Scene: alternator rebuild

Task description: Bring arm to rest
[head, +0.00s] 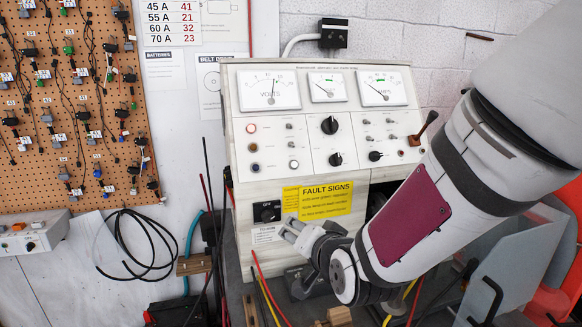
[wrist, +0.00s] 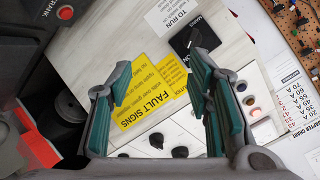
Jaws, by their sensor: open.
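My gripper (head: 290,230) is in front of the lower part of a white test bench panel, close to a black rotary switch (head: 267,211) and just below the yellow fault signs label (head: 325,200). In the wrist view, my gripper (wrist: 160,68) has its two green-padded fingers spread apart with nothing between them. The yellow label (wrist: 150,95) shows between and beyond the fingers. The black switch (wrist: 193,42) lies past the right fingertip. My arm reaches in from the upper right in the head view. I cannot tell whether the fingers touch the panel.
The test bench (head: 300,135) carries meters and knobs. A pegboard (head: 70,110) with hanging connectors is at the left, above a grey box (head: 32,232) and a coiled black cable (head: 140,245). Loose wires hang below the panel. Orange and grey parts crowd the right.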

